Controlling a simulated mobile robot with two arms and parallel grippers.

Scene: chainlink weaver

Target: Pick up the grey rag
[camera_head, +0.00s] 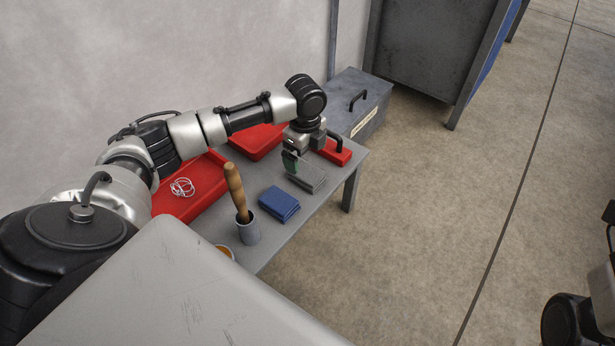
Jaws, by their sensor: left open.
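The grey rag (311,180) lies folded on the grey table, close to its front edge and right of a folded blue rag (279,204). My left gripper (296,164) points down at the back left part of the grey rag. Its jaws are open, with a green part showing at the fingers. The gripper covers part of the rag's far side. I cannot tell whether the fingers touch the rag. My right gripper does not show.
A grey cup (249,232) with a wooden-handled tool (236,190) stands left of the blue rag. A red tray (205,196) with wire rings, a red box (257,141), a red block with a black handle (334,153) and a grey toolbox (357,102) are around.

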